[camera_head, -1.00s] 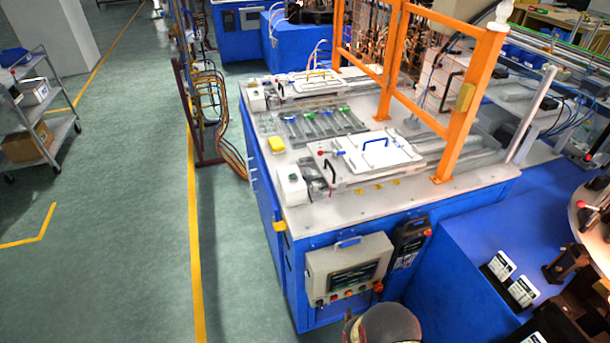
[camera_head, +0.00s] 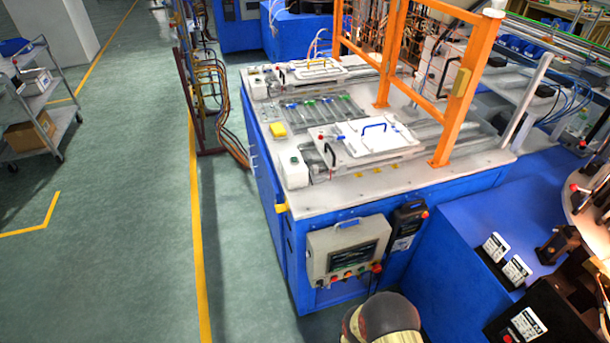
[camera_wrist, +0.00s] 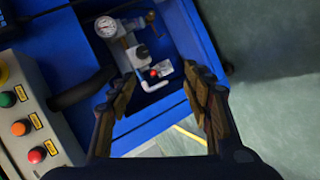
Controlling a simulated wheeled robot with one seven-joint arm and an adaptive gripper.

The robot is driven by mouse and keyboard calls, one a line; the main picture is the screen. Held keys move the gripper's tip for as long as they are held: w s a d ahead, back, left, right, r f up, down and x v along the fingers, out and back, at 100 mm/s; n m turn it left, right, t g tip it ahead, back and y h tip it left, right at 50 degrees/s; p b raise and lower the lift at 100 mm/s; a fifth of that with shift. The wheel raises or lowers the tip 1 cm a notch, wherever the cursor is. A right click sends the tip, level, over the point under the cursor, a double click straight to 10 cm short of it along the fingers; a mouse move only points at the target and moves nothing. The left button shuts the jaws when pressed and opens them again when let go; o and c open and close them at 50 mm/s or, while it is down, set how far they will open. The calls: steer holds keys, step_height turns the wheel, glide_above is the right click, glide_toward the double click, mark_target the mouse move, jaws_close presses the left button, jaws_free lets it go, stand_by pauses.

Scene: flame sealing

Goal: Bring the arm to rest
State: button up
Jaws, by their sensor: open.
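My gripper (camera_wrist: 163,108) shows in the wrist view with its two fingers spread apart and nothing between them. Beyond the fingers is a blue housing (camera_wrist: 190,35) with a recess that holds a pressure gauge (camera_wrist: 106,27) and small fittings. The fingers look apart from these parts. In the head view a rounded part of my arm (camera_head: 385,318) shows at the bottom edge, in front of the blue machine bench. The gripper itself does not show in the head view.
A control box with buttons (camera_wrist: 28,118) is close on the left in the wrist view. The blue bench (camera_head: 400,190) carries trays and an orange frame (camera_head: 460,95). A cart (camera_head: 38,100) stands at the far left. The green floor (camera_head: 110,240) between is clear.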

steer(key=s+a+f+m+g, duration=0.2)
steer(key=s+f+m+g, duration=0.3)
steer(key=g, duration=0.3)
steer(key=w+a+r+m+g+y+b, duration=0.1)
steer(key=w+r+m+g+b, duration=0.15)
steer(key=r, duration=1.55)
steer(key=w+a+r+m+g+b, duration=0.1)
steer(key=w+r+m+g+b, duration=0.2)
steer(key=r, duration=1.4)
steer(key=s+d+r+m+t+b, duration=0.1)
steer(key=s+r, duration=0.5)
steer(key=r, duration=0.7)
steer(key=s+d+r+m+t+b, duration=0.1)
steer(key=s+r+b, duration=0.4)
steer(key=r, duration=0.8)
steer(key=s+d+r+m+t+b, duration=0.1)
steer(key=s+r, duration=0.5)
steer(key=r, duration=0.7)
steer(key=d+t+b, duration=0.1)
steer(key=t+b, duration=0.1)
steer(key=t, duration=0.1)
steer(key=shift+s+d+m, duration=0.3)
steer(key=shift+s+m, duration=0.05)
steer(key=shift+r+t, duration=0.1)
steer(key=shift+t, duration=0.15)
